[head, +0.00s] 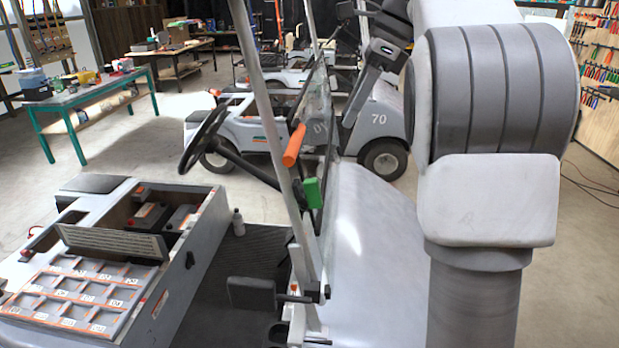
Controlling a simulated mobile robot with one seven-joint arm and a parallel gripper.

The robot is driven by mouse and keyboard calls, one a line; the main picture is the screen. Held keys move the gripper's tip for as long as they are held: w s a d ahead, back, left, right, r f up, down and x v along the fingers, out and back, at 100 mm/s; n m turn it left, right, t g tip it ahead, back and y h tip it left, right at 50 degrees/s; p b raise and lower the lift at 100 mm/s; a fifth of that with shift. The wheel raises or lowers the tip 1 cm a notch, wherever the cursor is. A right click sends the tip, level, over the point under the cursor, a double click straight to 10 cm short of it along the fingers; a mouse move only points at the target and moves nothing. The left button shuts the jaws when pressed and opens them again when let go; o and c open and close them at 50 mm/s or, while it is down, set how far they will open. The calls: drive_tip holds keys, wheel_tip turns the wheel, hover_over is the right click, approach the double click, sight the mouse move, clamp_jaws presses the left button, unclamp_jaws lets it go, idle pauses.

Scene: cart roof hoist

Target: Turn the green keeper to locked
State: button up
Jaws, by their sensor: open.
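The green keeper (313,192) is a small upright green block on the front post of the near cart, just right of the pale strut. An orange cylindrical handle (294,145) sits tilted above it and to its left. My gripper (348,120) is above and to the right of the keeper in the picture, apart from it. Its dark fingers point down and left, open, with nothing seen between them. The fingertips are small and partly lost against the carts behind. Any locked or unlocked marking by the keeper is too small to read.
The near cart has a steering wheel (205,138), a windscreen and a white front cowl (370,245). An open battery bay (165,222) lies at left. Another cart (385,120) stands behind. A green-legged table (95,95) stands far left. Floor between is clear.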

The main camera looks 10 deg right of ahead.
sight(316, 180)
drive_tip(key=b+x, duration=0.1)
drive_tip(key=x, duration=1.6)
drive_tip(key=shift+s+f, duration=0.1)
drive_tip(key=shift+c, duration=0.3)
clamp_jaws()
